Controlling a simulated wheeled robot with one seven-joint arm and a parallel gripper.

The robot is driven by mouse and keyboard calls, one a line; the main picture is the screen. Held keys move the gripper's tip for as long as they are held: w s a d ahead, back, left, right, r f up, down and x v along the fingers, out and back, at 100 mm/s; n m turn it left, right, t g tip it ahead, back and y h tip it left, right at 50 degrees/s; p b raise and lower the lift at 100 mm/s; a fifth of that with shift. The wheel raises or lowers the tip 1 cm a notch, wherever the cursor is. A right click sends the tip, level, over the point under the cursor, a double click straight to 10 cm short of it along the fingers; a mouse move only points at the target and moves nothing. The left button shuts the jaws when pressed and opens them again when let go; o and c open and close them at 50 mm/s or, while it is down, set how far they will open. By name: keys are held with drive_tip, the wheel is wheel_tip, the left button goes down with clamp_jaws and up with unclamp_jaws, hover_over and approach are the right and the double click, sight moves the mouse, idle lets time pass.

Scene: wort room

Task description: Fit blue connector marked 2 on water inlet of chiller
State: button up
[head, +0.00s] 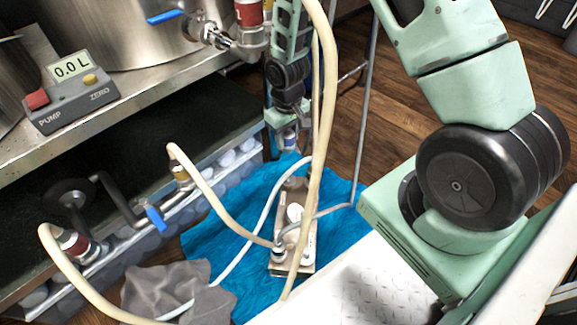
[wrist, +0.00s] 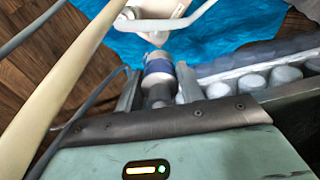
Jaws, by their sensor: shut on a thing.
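The chiller (head: 306,246) is a small upright-faced plate unit lying on a blue cloth, with hoses at its ports. Its end also shows at the top of the wrist view (wrist: 172,8). My gripper (wrist: 158,84) is shut on the blue connector (wrist: 158,66), a white and blue collar between the two fingers. In the head view my gripper (head: 287,133) holds it beyond the chiller's far end. A short port (wrist: 156,39) of the chiller faces the connector; whether they touch I cannot tell. The mark on the connector is not readable.
A cream hose (head: 327,110) hangs in front of my arm and the chiller. A thin grey hose (head: 335,209) crosses the chiller. The steel bench with a pump box (head: 72,106) and a lower rack stands left.

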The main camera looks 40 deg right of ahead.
drive_tip(key=b, duration=0.3)
approach(289, 176)
wheel_tip(289, 176, down, 2)
drive_tip(key=b, duration=0.4)
drive_tip(key=shift+w, duration=0.1)
drive_tip(key=shift+f+b, duration=0.6)
drive_tip(key=shift+f, duration=0.4)
drive_tip(key=shift+f+b, duration=0.3)
drive_tip(key=shift+f, duration=0.95)
idle(0.4)
drive_tip(key=o, duration=1.1)
drive_tip(key=shift+o, duration=0.2)
wheel_tip(289, 176, up, 17)
drive_tip(key=p, duration=1)
drive_tip(key=shift+r, duration=0.2)
